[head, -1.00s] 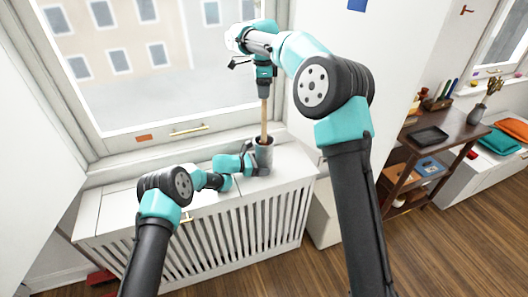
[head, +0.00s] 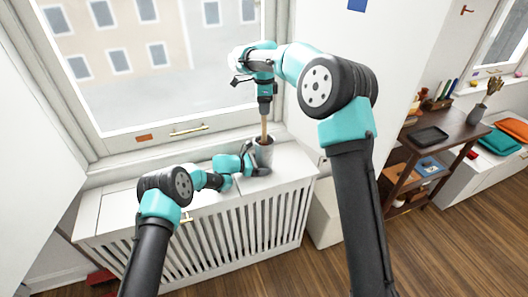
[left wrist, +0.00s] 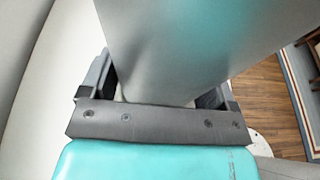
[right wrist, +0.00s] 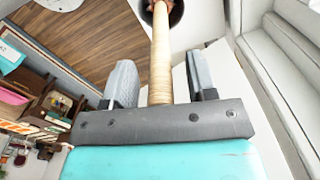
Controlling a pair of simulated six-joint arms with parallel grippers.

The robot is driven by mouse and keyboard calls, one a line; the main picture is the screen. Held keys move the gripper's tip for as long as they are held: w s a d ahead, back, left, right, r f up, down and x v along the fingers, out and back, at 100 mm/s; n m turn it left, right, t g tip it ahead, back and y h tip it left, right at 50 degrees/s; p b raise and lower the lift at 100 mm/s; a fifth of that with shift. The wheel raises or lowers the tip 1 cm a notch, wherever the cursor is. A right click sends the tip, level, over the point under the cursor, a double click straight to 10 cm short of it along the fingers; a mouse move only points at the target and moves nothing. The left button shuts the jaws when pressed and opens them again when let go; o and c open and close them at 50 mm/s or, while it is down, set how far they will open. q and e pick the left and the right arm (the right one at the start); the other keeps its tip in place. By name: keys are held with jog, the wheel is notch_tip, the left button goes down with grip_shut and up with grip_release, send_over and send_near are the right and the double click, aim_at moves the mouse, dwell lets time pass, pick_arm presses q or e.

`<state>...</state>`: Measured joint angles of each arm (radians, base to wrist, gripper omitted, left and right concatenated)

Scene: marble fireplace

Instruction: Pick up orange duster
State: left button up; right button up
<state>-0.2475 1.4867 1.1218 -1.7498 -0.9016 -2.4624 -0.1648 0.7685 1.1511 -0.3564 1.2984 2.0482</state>
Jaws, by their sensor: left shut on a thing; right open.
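A light wooden handle (head: 264,130), apparently the duster's, stands upright in a grey metal cup (head: 265,153) on the white cabinet under the window. My right gripper (head: 265,105) is above the cup, pointing down, open around the handle. In the right wrist view the handle (right wrist: 161,55) runs between the parted fingers towards the cup's dark opening.
The white slatted cabinet (head: 225,232) has free top left of the cup. The window (head: 165,60) stands close behind, with a small orange item (head: 145,138) on its frame. A brown side table (head: 440,145) is at the right.

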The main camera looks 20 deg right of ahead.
dwell(0.4)
grip_shut()
dwell(0.4)
